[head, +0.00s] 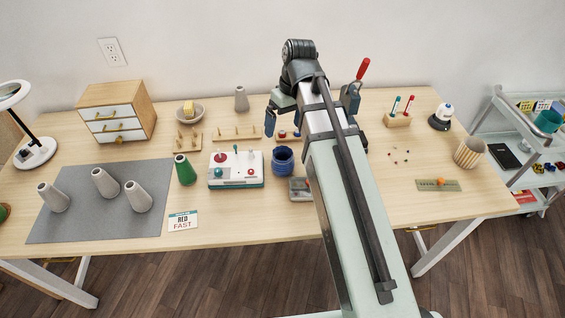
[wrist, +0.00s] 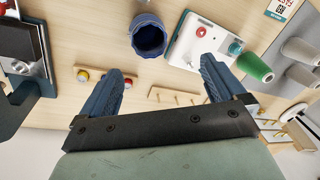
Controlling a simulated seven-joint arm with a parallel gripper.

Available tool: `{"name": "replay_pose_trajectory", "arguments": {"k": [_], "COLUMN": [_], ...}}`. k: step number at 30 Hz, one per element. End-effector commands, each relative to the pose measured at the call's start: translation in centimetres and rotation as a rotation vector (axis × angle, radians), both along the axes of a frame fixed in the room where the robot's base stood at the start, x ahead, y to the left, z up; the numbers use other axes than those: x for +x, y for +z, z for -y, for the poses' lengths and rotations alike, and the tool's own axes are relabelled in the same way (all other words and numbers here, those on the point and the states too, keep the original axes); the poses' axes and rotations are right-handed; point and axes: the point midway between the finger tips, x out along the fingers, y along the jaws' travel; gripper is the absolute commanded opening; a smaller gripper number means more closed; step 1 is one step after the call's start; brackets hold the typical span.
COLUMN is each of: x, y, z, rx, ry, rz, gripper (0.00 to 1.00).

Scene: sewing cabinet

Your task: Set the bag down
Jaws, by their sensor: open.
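My gripper (wrist: 160,66) is open, with its two blue fingers wide apart and nothing between them. In the head view my gripper (head: 311,122) is above the back middle of the table. A dark blue, ribbed, open-topped vessel (head: 283,161) stands upright on the table, apart from the fingers. It also shows in the wrist view (wrist: 149,36), beyond the fingertips. It is the most pouch-like thing here, but I cannot tell whether it is the bag. No other thing is clearly a bag. My arm hides part of the table behind it.
A white control box (head: 236,170) and green cone (head: 185,169) stand left of the blue vessel. A grey mat (head: 85,222) holds grey cones. Peg racks (head: 237,133) stand behind. A striped basket (head: 469,153) stands at right. Bare wood lies along the front edge.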

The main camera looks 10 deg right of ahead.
Motion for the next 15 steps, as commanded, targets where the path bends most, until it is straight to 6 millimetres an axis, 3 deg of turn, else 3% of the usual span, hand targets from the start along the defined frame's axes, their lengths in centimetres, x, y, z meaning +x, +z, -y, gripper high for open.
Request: {"name": "replay_pose_trajectory", "arguments": {"k": [8,15], "x": [-0.8,-1.6], "y": [-2.2,-3.0], "z": [1.0,2.2], "rx": [0.221,0.484], "ry": [-0.380,-0.840], "rz": [-0.145,-0.414], "gripper": [0.97,0.97]}}
